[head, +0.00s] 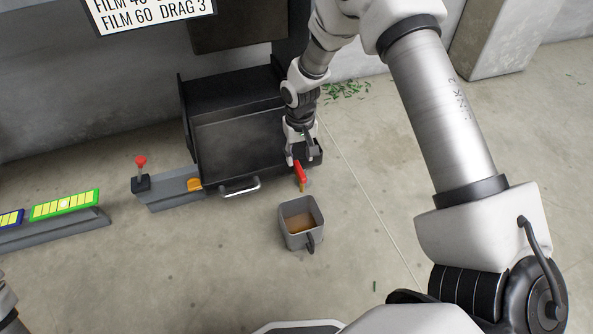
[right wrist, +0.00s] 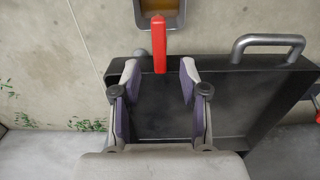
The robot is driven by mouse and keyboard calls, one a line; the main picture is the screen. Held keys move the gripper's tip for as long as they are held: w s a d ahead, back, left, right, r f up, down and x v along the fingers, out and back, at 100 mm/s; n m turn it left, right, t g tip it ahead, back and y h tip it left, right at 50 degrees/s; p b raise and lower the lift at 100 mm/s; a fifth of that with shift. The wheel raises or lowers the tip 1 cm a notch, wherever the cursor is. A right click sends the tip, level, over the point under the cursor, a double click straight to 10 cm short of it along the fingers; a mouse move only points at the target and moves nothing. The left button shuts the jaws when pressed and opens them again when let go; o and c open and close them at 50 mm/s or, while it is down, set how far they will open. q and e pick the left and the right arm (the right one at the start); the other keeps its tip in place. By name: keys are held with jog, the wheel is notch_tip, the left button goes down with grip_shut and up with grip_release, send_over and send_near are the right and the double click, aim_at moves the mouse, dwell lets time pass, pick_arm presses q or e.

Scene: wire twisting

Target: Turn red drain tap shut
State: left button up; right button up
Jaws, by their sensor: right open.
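The red drain tap handle (head: 300,173) sticks out from the front right corner of a black tray (head: 235,150). My right gripper (head: 301,160) is just behind the handle, over the tray's corner, pointing down. In the right wrist view the red handle (right wrist: 158,45) lies between the two open fingertips (right wrist: 159,66), lengthwise, with a gap on each side. The fingers do not close on it. A grey mug (head: 301,222) with brownish liquid stands on the floor in front of the tap; it also shows in the right wrist view (right wrist: 142,10). My left gripper is not visible.
A silver handle (head: 240,188) is on the tray's front. A grey block with a red-knobbed lever (head: 141,162) and an orange piece (head: 194,184) sits left. Green scraps (head: 345,90) lie behind. Yellow-green panel (head: 65,204) is far left.

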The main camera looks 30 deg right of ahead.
aim_at(300, 169)
notch_tip(300, 169, down, 5)
jog(key=shift+f+b, duration=0.1)
jog(key=shift+b, duration=0.85)
jog(key=shift+s, duration=0.1)
grip_shut()
